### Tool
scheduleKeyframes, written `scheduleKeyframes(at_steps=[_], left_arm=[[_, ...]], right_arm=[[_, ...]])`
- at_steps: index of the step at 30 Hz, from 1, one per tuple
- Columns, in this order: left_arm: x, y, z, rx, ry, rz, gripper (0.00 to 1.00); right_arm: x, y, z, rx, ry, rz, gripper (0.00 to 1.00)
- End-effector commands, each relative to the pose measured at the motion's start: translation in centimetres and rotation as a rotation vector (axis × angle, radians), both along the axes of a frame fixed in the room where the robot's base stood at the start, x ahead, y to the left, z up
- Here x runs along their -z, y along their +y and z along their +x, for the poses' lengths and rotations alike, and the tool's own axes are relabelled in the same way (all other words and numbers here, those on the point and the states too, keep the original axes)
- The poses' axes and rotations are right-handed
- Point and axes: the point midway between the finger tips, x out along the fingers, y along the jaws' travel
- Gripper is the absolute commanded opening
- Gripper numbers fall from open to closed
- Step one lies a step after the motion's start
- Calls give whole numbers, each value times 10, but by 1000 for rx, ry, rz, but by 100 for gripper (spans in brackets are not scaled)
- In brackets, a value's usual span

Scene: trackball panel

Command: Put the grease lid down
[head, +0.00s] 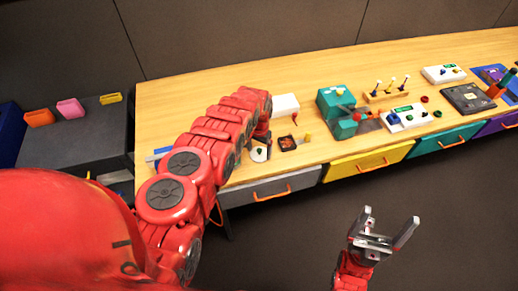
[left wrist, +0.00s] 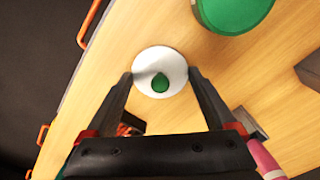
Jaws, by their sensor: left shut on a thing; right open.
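The grease lid appears to be a white disc with a green knob, seen in the left wrist view (left wrist: 160,72) and in the head view (head: 259,154). My left gripper (left wrist: 162,76) is shut on the lid, one finger on each side of it. In the head view my left gripper (head: 262,141) is near the front edge of the wooden bench, partly hidden by my arm. I cannot tell whether the lid touches the bench. My right gripper (head: 391,220) is open and empty, in front of the bench.
A green round thing (left wrist: 234,10) is beyond the lid in the left wrist view. A teal machine (head: 337,108) stands further right. A grey drawer (head: 270,188) is below the bench edge.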

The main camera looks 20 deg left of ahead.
Motion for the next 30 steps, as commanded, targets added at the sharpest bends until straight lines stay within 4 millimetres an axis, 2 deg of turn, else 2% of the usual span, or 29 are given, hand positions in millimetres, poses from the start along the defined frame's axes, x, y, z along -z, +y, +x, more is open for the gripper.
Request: scheduleKeyframes(at_steps=[10,11,12,23,30], left_arm=[[4,0,0,0,1,0,37],[2,0,0,0,1,0,94],[2,0,0,0,1,0,100],[-3,0,0,0,1,0,100],[-24,1,1,0,2,0,100]], right_arm=[[3,0,0,0,0,0,94],[2,0,0,0,0,0,94],[2,0,0,0,0,0,94],[1,0,0,0,0,0,94],[4,0,0,0,0,0,94]])
